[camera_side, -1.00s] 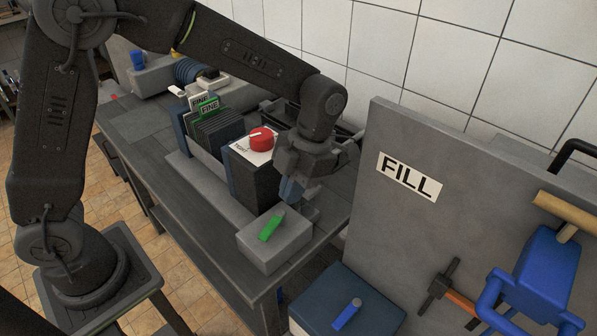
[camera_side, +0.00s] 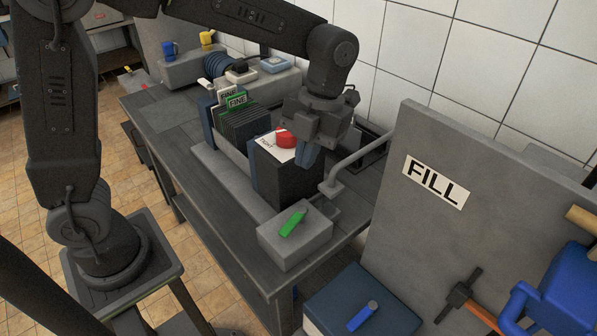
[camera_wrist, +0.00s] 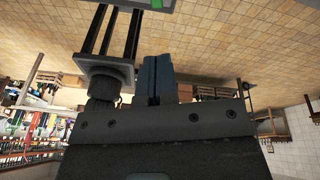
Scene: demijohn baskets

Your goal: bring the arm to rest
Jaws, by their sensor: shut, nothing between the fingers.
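In the side view my gripper (camera_side: 309,157) hangs below my wrist, its blue-grey fingers pointing down beside the top of a dark block (camera_side: 283,178) with a white label and red knob (camera_side: 286,138). It overlaps the block's right edge in the picture; I cannot tell whether they touch. In the wrist view my gripper (camera_wrist: 158,78) shows its fingers pressed together with nothing between them.
A grey box with a green switch (camera_side: 293,224) stands in front on the bench (camera_side: 185,165). A bent grey pipe (camera_side: 345,168) is close right of my gripper. A grey panel marked FILL (camera_side: 400,215) stands further right. Dark plates (camera_side: 245,125) stand left.

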